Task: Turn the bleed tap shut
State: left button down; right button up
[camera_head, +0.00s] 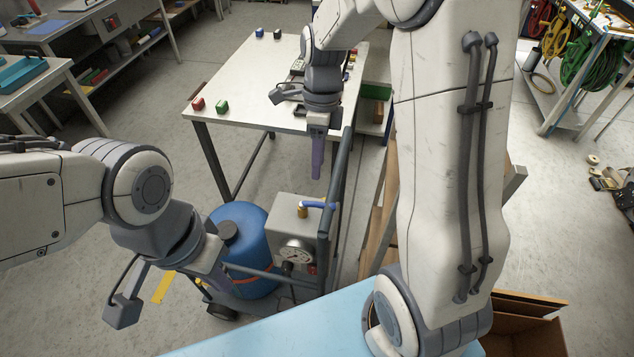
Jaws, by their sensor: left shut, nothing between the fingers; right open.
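The bleed tap (303,211) has a brass body and a blue lever (319,205) pointing right. It sits on top of a grey box (283,226) with a round gauge (296,252) on its front. The box stands beside a blue tank (246,228) on a dark-framed cart. My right gripper (317,176) is open, pointing down just above the tap's lever, with its fingers seen edge-on and apart from it. My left gripper (218,283) is shut and empty, low beside the front of the blue tank; its tips are partly hard to make out.
The cart's dark upright rail (341,185) stands close to the right of the tap and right gripper. A white table (235,85) with small red and green blocks is behind. A light blue surface (300,335) lies in front.

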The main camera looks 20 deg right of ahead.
aim_at(317, 205)
jog(key=shift+m, duration=0.4)
jog(key=f, duration=0.3)
jog(key=s+f, duration=0.1)
jog(key=f, duration=0.3)
jog(key=f+p, duration=0.1)
jog(key=f, duration=0.2)
jog(key=shift+s+a+f, duration=0.15)
jog(key=shift+s+a, duration=0.1)
jog(key=shift+a, duration=0.05)
grip_shut()
dwell(0.6)
